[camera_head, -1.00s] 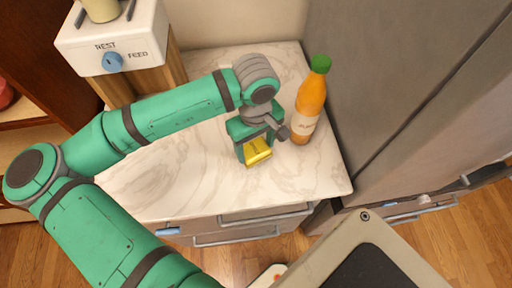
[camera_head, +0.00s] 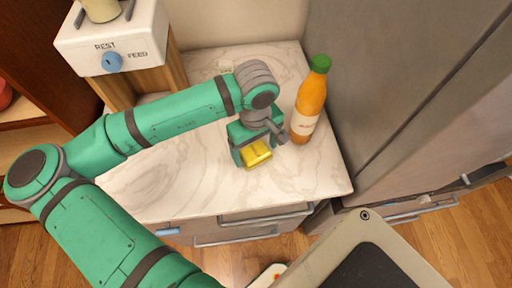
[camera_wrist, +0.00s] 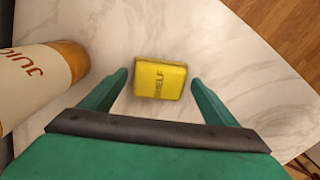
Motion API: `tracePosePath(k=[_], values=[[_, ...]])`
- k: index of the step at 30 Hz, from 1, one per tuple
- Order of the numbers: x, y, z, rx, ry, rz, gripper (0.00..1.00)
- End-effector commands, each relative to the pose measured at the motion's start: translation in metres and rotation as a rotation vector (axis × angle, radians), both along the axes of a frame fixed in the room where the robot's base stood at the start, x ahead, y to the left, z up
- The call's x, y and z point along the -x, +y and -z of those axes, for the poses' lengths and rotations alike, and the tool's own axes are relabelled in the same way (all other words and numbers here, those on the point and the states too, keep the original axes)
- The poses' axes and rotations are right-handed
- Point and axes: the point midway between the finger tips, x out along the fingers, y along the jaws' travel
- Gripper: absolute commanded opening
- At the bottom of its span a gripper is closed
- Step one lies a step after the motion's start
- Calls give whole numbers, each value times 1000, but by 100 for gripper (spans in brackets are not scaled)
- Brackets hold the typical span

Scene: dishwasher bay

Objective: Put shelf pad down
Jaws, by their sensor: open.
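In the head view the yellow pad (camera_head: 256,153) shows just at the front of my gripper (camera_head: 252,154), near the counter's front part. In the wrist view my gripper (camera_wrist: 158,88) is open, with a finger on each side of the pad and a gap on both sides.
An orange juice bottle (camera_head: 310,100) with a green cap stands upright just right of my gripper. The marble counter (camera_head: 170,180) is clear to the left. A white feeder box (camera_head: 112,40) stands at the back left. A grey fridge-like panel (camera_head: 400,70) rises at the right.

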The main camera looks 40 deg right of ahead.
Motion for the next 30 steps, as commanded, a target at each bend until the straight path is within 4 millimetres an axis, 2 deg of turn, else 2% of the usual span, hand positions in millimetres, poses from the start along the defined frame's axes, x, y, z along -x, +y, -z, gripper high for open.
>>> tracePosePath(k=[5, 12, 18, 24, 30], values=[[-1, -1, -19, 1, -3, 0, 82], [0, -1, -68, 1, -3, 2, 82], [0, -1, -102, 1, -2, 2, 82], [-1, 0, -119, 0, -2, -2, 82], [-1, 1, -122, 0, -1, -2, 82]])
